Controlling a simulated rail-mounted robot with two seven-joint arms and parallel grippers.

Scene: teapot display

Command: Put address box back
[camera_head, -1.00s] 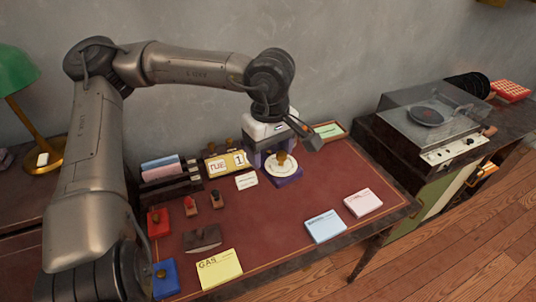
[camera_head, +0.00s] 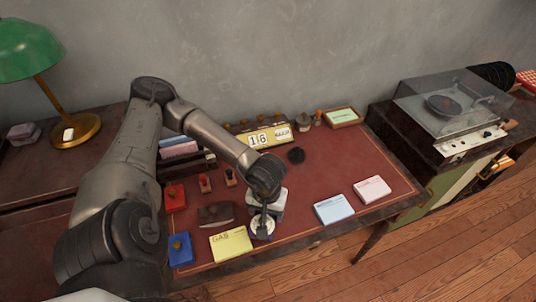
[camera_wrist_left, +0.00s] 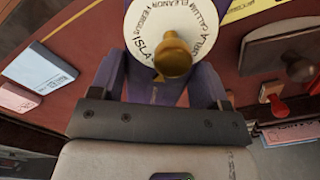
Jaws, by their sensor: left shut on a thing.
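The address box is a purple box with a white dial (camera_wrist_left: 145,28) and a brass knob (camera_wrist_left: 172,55); names such as ISLA and CALLUM ring the dial. Its purple body (camera_wrist_left: 150,90) shows below the dial in the left wrist view. My left gripper (camera_head: 263,213) is shut on the box, pointing down over the front of the desk, right of the yellow GAS card (camera_head: 231,244). The dial also shows in the head view (camera_head: 262,228), partly covered by the gripper. I cannot tell how high the box is above the desk. My right gripper is not in view.
A yellow calendar (camera_head: 266,138) and a framed green card (camera_head: 342,117) stand along the back. A round black object (camera_head: 296,155) lies before them. Blue (camera_head: 333,208) and pink (camera_head: 372,189) cards lie right. A dark blotter (camera_head: 215,214) and stamps lie left. The desk's right middle is clear.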

